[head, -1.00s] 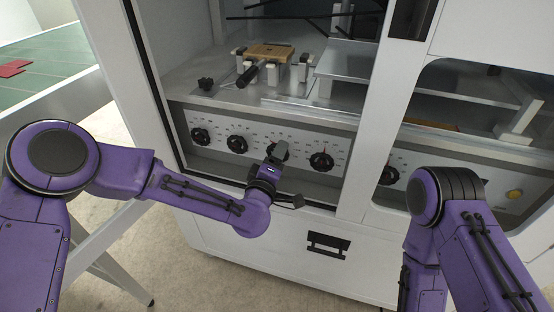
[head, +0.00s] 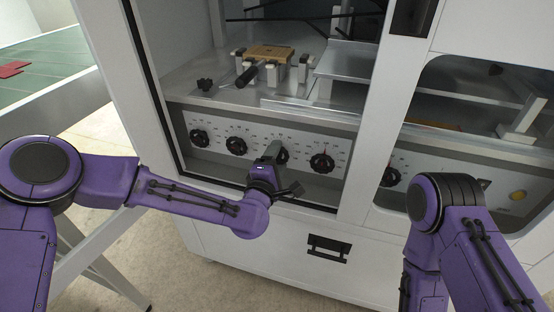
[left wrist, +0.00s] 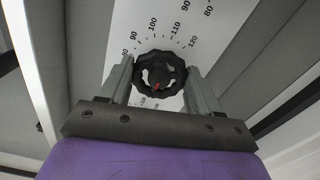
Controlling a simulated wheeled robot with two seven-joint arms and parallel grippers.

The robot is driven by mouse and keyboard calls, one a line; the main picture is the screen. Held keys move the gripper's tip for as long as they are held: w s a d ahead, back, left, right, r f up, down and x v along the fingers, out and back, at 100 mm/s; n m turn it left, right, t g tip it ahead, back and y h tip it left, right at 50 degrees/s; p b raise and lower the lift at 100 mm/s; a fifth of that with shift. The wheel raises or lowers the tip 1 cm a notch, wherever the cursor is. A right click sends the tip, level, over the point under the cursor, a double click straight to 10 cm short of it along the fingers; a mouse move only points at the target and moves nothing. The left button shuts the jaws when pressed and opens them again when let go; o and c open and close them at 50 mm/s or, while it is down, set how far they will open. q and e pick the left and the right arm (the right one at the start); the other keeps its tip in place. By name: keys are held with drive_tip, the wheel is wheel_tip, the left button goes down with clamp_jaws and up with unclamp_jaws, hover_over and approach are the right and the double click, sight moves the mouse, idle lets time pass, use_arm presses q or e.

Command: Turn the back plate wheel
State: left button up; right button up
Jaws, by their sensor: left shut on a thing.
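My left gripper (head: 275,152) is at the third black wheel from the left on the white scale panel (head: 258,149). In the left wrist view this wheel (left wrist: 160,73) sits between the two grey fingers, and the gripper (left wrist: 162,85) is shut on it. The wheel has a dark scalloped rim and a small red mark on its lower part. Printed numbers such as 100, 110 and 120 stand around it. No label shows which wheel is the back plate one. My right gripper is not in view.
Other black wheels stand to the left (head: 236,146) and right (head: 321,162) on the panel. The machine's door frame (head: 354,170) rises right of the opening. A brown block (head: 270,52) sits on the fixture above. A green table (head: 50,65) stands at the left.

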use_arm(q)
drive_tip(key=o, duration=1.1)
drive_tip(key=shift+c, duration=0.2)
drive_tip(key=v, duration=1)
drive_tip(key=shift+s, duration=0.3)
drive_tip(key=shift+a, duration=0.1)
